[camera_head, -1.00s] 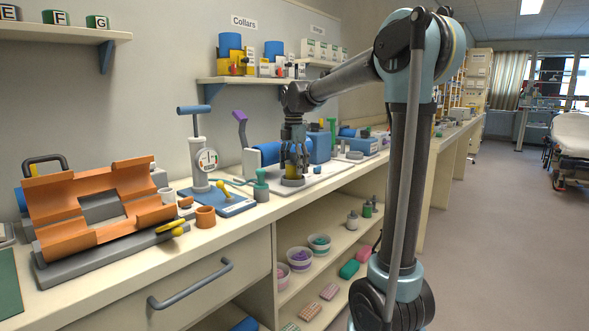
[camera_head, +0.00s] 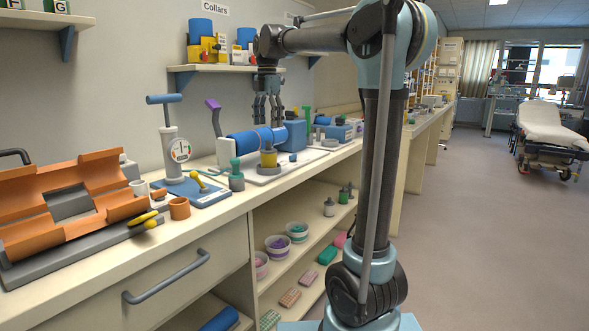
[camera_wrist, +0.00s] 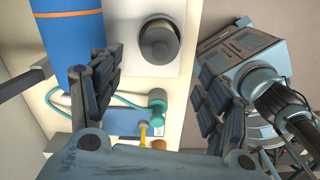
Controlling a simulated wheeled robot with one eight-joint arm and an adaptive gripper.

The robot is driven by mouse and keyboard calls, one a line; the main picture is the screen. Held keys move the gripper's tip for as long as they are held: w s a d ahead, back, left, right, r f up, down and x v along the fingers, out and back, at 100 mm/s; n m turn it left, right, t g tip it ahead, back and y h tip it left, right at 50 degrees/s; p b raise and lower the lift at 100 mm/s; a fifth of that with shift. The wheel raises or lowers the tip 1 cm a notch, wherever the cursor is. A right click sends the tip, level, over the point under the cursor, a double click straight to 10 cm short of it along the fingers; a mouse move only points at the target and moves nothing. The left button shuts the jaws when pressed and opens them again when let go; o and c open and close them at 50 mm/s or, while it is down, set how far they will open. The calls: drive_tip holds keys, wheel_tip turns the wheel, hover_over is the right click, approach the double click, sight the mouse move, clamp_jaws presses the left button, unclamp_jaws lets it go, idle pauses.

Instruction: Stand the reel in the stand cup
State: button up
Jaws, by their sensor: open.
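The reel (camera_head: 268,158), yellow with a grey upper part, stands upright in the low grey stand cup (camera_head: 268,169) on a white board on the counter. The wrist view shows the reel (camera_wrist: 158,40) from above as a round grey top, with the dark cup rim around it. How deep it sits is hidden. My gripper (camera_head: 267,121) is above the reel, apart from it, fingers pointing down. In the wrist view my gripper (camera_wrist: 152,88) has its fingers wide apart with nothing between them.
A large blue cylinder (camera_head: 244,142) with orange bands lies just behind the reel. A green-grey bottle (camera_head: 236,177) and a blue-based hand pump (camera_head: 172,155) stand to the left. A blue box (camera_head: 293,135) is to the right. A shelf (camera_head: 238,67) hangs above.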

drive_tip(key=s+d+f+m+t, duration=0.1)
drive_tip(key=s+d+f+m, duration=1.25)
drive_tip(key=s+d, duration=0.2)
drive_tip(key=s+d+f+m, duration=0.3)
drive_tip(key=s+f+m, duration=0.3)
drive_tip(key=s+f, duration=0.2)
drive_tip(key=s+d+f+m+t, duration=0.1)
drive_tip(key=s+d+f+m, duration=0.2)
drive_tip(key=f, duration=1)
drive_tip(key=s+m, duration=0.3)
drive_tip(key=s, duration=0.2)
drive_tip(key=shift+s, duration=0.2)
drive_tip(key=shift+w+m, duration=0.1)
drive_tip(key=shift+m, duration=0.15)
drive_tip(key=shift+w+f, duration=0.2)
drive_tip(key=shift+w, duration=0.15)
